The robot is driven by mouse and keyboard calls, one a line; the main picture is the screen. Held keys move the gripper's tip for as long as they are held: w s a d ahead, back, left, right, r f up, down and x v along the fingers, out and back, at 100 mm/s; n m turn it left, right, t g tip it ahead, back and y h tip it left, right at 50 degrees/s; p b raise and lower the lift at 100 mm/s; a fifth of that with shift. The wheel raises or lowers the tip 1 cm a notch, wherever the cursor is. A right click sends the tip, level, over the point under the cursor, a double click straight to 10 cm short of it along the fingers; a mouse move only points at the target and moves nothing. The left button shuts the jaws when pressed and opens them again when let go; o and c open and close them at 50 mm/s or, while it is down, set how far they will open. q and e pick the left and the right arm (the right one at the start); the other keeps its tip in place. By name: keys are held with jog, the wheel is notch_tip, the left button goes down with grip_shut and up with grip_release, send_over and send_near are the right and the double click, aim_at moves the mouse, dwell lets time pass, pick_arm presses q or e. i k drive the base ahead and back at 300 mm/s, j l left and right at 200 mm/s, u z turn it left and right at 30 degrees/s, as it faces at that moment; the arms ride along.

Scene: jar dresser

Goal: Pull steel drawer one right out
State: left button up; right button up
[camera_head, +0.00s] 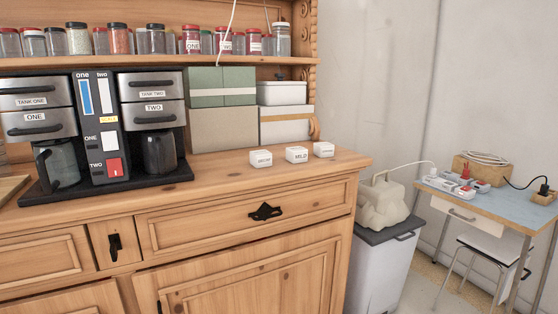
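The steel drawer labelled ONE (38,123) is on the left side of the black coffee machine, below the steel TANK ONE front (35,93). It has a dark horizontal handle (37,129) and looks shut. A steel drawer labelled TWO (153,113) is on the machine's right side, below the TANK TWO front (151,86), and also looks shut. A glass jug (60,163) stands under drawer one and a darker jug (158,153) under drawer two. Neither of my grippers shows in this view.
The wooden dresser (220,190) carries the machine. Three small white labelled blocks (297,155) stand on its top, with stacked boxes (222,129) behind. Jars (192,39) line the shelf above. A bin (378,265) and a small table (490,208) stand at right.

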aim_at(44, 124)
jog(key=u, duration=1.45)
